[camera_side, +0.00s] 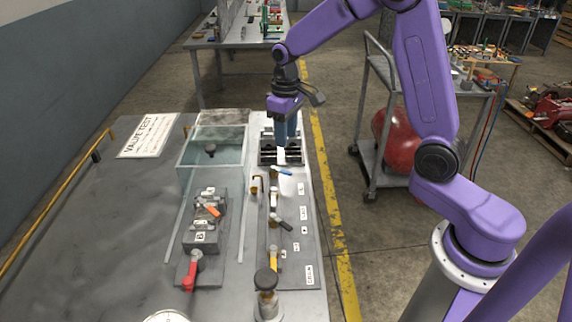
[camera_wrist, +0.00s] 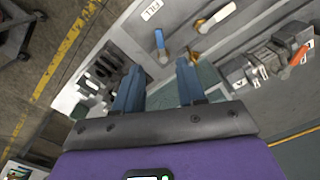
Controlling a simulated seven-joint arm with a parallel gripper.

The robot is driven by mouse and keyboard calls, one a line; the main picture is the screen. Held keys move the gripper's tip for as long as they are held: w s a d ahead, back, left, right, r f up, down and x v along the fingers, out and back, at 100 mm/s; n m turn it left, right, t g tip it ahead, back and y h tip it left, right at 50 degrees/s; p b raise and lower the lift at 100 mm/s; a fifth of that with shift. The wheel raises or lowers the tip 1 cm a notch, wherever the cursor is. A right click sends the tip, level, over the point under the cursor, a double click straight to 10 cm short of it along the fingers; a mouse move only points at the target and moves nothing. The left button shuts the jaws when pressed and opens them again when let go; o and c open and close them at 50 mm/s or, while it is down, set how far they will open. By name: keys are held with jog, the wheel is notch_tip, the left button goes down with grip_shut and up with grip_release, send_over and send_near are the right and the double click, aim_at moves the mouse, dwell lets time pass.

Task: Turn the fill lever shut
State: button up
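The fill lever (camera_wrist: 160,39) has a blue handle and stands beside a white FILL label (camera_wrist: 151,10) in the wrist view. In the side view the blue lever (camera_side: 281,171) is at the far end of a row of levers on the grey panel. My gripper (camera_side: 288,140) hangs above the panel's far end, pointing down. In the wrist view my gripper (camera_wrist: 159,66) has its two blue fingers wide apart with nothing between them. The lever lies just beyond the fingertips and looks untouched.
A white lever (camera_side: 274,198), a dark lever (camera_side: 282,222) and a yellow lever (camera_side: 273,257) follow nearer on the panel. A clear-walled tank (camera_side: 211,150) stands left. A red-handled valve (camera_side: 191,272) sits on the bench. A black slotted rack (camera_wrist: 99,72) is left of the fingers.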

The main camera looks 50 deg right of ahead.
aim_at(286, 171)
notch_tip(286, 171, down, 10)
jog(key=shift+f, duration=0.25)
dwell(0.3)
grip_shut()
